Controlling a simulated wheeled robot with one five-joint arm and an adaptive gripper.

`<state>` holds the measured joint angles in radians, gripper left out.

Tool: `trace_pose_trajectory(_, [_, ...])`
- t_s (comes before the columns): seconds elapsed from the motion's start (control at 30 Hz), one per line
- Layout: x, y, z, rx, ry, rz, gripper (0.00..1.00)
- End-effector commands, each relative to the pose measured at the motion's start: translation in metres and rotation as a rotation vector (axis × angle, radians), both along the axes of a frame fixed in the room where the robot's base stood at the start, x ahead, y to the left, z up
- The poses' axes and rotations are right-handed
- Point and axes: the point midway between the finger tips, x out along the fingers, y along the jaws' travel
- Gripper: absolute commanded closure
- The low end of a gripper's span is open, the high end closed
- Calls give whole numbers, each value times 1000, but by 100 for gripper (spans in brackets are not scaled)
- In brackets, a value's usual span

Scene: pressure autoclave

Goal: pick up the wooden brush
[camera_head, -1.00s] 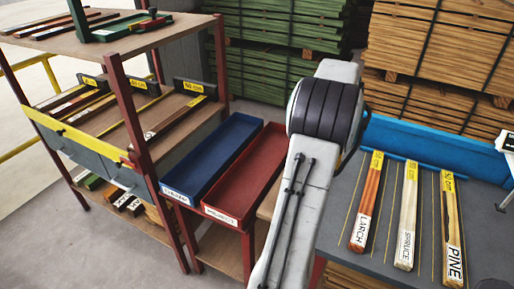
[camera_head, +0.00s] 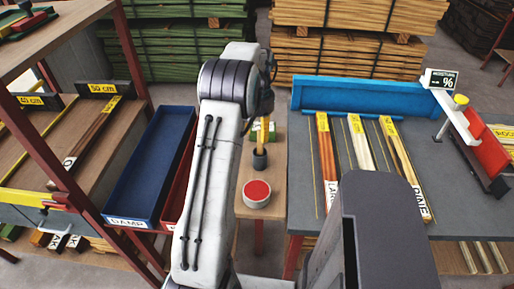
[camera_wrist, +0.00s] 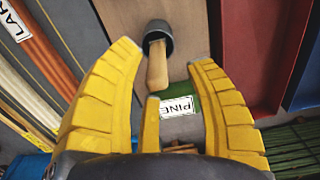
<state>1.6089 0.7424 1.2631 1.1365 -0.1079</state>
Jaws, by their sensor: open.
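The wooden brush (camera_head: 265,133) shows as a pale wooden handle standing up from a dark round cup (camera_head: 260,160) on a narrow wooden surface, just right of my arm. In the wrist view, the brush handle (camera_wrist: 157,67) points toward me from the dark cup (camera_wrist: 158,34); its bristles are not visible. My gripper (camera_wrist: 168,60) has its yellow fingers spread apart and empty. The handle lies in the picture between the fingertips, with no clear contact.
A green block labelled PINE (camera_wrist: 185,104) lies behind the brush. A round red-topped tin (camera_head: 257,193) stands in front. The blue tray (camera_head: 150,165) and red tray (camera_head: 176,190) lie left. A grey bench (camera_head: 455,215) with labelled wood strips is right.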

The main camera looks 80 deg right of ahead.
Motion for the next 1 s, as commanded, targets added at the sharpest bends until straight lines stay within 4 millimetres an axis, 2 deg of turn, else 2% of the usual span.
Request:
trace_pose_trajectory(0.4, [-4,-4,-44,3,0,1,50])
trace_pose_trajectory(0.6, [-4,-4,-52,0,0,1,50])
trace_pose_trajectory(0.83, [-4,-4,-52,0,0,1,48])
trace_pose_trajectory(1.0, [-4,-4,-52,0,0,1,64])
